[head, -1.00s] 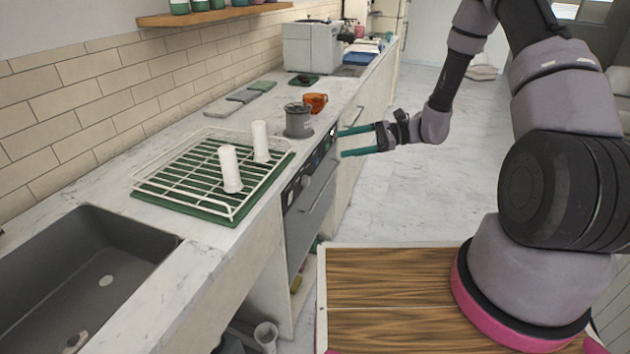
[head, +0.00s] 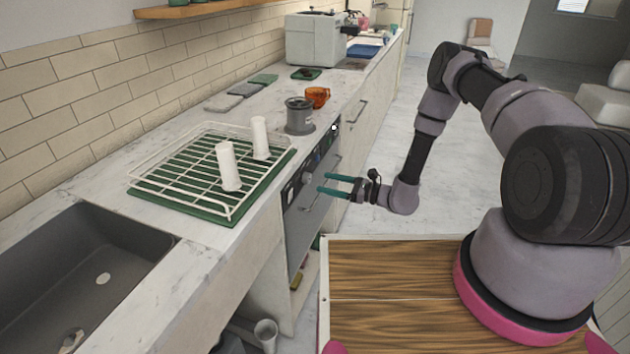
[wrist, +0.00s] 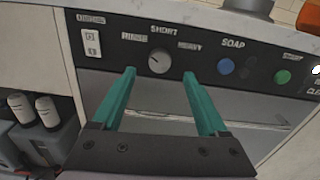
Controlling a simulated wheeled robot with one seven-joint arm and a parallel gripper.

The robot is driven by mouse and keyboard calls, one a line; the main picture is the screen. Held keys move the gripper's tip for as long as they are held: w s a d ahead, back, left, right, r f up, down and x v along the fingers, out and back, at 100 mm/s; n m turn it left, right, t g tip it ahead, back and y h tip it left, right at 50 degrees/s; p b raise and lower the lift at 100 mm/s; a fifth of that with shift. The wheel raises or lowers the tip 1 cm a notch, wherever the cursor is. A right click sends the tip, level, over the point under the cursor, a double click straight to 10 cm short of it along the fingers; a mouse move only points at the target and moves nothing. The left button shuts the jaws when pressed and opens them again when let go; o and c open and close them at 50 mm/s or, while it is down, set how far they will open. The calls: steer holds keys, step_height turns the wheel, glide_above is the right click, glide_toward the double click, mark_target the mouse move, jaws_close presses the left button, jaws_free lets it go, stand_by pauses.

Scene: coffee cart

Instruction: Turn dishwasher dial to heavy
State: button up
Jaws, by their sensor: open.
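The dishwasher (head: 302,222) is built in under the counter, with a dark control panel along its top. In the wrist view its round grey dial (wrist: 159,62) sits under the labels RINSE, SHORT and HEAVY; the exact pointer direction is hard to tell. My gripper (head: 322,184) is in front of the dishwasher front, fingers pointing left toward the panel. In the wrist view the teal fingers of my gripper (wrist: 160,73) are open and empty, one on each side of the dial in the picture. I cannot tell that they touch it.
A blue SOAP button (wrist: 225,66) and a green button (wrist: 282,76) are right of the dial. A switch (wrist: 91,42) is left of it. The dishwasher handle (head: 322,190) runs below the panel. A white rack (head: 190,165) stands on the counter above.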

mark_target(310, 179)
steer(key=shift+x, duration=2.45)
jaws_close()
